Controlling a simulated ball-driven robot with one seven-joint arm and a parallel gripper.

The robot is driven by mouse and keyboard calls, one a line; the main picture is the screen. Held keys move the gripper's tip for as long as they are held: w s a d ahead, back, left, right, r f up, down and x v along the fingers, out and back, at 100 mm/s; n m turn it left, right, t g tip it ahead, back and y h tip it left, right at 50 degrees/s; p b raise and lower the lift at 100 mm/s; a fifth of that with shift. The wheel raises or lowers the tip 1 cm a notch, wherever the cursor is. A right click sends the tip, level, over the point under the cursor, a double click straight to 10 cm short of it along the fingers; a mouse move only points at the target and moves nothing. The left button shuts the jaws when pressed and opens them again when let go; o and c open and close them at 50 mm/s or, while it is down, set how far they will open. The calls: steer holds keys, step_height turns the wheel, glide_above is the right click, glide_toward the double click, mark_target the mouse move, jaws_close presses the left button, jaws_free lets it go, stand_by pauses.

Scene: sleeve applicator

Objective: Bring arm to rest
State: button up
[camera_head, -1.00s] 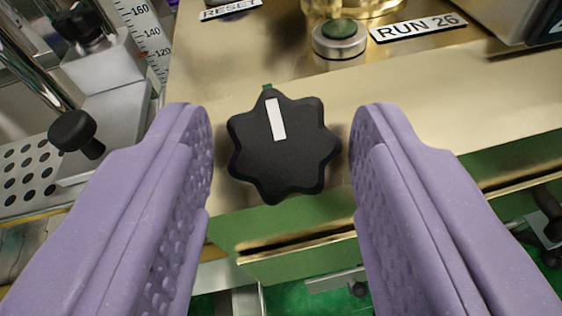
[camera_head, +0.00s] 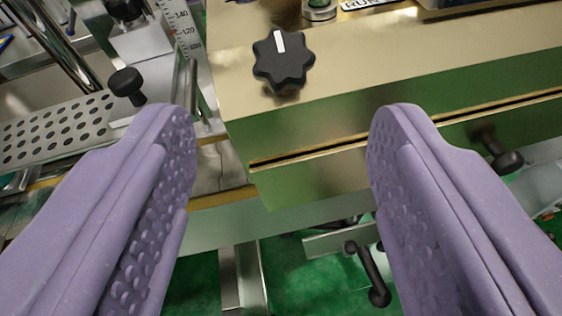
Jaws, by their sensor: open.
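My gripper (camera_head: 282,150) shows as two purple fingers with dimpled inner pads, one at each side of the picture. It is open, with nothing between the fingers. Beyond the fingertips, a black star-shaped knob (camera_head: 284,65) with a white pointer mark sits on the brass-coloured machine panel (camera_head: 380,65). The knob is apart from both fingers. The pointer mark points up and slightly left.
A green button (camera_head: 319,8) and part of a label are at the top edge. A perforated metal plate (camera_head: 55,130), a black knob (camera_head: 126,83) and a scale (camera_head: 184,25) are at left. A black-ended lever (camera_head: 372,275) hangs below the panel over green floor (camera_head: 310,275).

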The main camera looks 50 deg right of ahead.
steer(key=shift+w, duration=0.1)
steer(key=w+a+r+n+t+y+b, duration=0.1)
steer(key=w+a+r+n+t+y, duration=0.3)
steer(key=r, duration=0.8)
steer(key=w+a+r+n+t+y, duration=0.1)
steer(key=w+a+r+t+y, duration=0.45)
steer(key=r, duration=0.55)
steer(key=s+a+r+n+y+b, duration=0.1)
steer(key=s+r+n+y, duration=0.15)
steer(key=r, duration=0.45)
steer(key=s+a+r+n+y, duration=0.2)
steer(key=r+n, duration=0.1)
steer(key=r, duration=0.3)
steer(key=s+d+r+n+g+h+b, duration=0.1)
steer(key=s+d+r+n, duration=0.2)
steer(key=s+r, duration=0.8)
steer(key=v, duration=0.4)
steer(key=shift+s+d, duration=0.35)
steer(key=shift+s, duration=0.05)
